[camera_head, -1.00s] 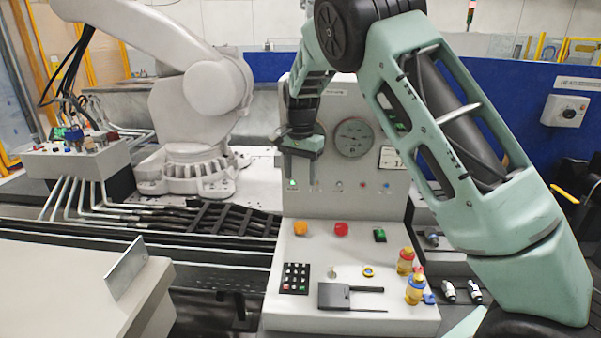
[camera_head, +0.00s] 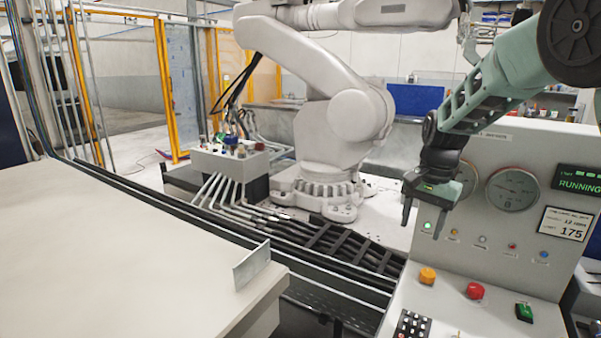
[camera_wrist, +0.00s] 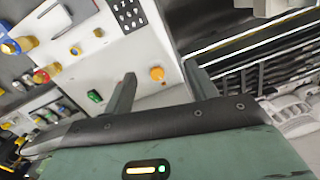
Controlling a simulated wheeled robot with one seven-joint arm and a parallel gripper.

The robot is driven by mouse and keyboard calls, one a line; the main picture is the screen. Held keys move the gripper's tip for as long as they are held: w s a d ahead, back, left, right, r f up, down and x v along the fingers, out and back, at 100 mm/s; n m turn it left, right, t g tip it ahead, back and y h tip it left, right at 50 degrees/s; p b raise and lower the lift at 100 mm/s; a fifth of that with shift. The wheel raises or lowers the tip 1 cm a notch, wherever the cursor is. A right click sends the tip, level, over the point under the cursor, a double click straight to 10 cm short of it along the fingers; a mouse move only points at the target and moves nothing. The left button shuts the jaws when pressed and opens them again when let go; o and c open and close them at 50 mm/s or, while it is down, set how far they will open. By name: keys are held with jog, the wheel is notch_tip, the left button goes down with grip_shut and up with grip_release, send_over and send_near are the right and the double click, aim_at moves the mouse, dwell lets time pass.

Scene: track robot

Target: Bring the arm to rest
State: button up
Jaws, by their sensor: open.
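My green arm (camera_head: 500,85) reaches in from the upper right in the head view. My gripper (camera_head: 424,222) hangs from its end, fingers pointing down, in front of the left part of the control panel's upright face. Its two dark fingers stand apart with nothing between them. In the wrist view the fingers of my gripper (camera_wrist: 160,88) are also apart, with the orange button (camera_wrist: 157,74) of the console seen beyond the gap. No contact with the panel can be made out.
The control console (camera_head: 480,165) has gauges, a screen reading RUNNING, an orange button (camera_head: 427,276), a red button (camera_head: 475,291) and a green switch (camera_head: 524,311). A large white robot arm (camera_head: 345,120) stands behind cables. A pale table (camera_head: 120,240) with a small upright plate (camera_head: 252,266) fills the left.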

jog(key=s+a+r+n, duration=0.1)
jog(key=s+a+n, duration=0.4)
jog(key=s+a, duration=0.4)
jog(key=s+a+n, duration=0.5)
jog(key=s+a, duration=0.1)
jog(key=s, duration=0.6)
jog(key=s+f+n, duration=0.2)
jog(key=s+n, duration=0.4)
jog(key=s, duration=0.8)
jog(key=shift+a+n+b, duration=0.15)
jog(key=shift+n+b, duration=0.15)
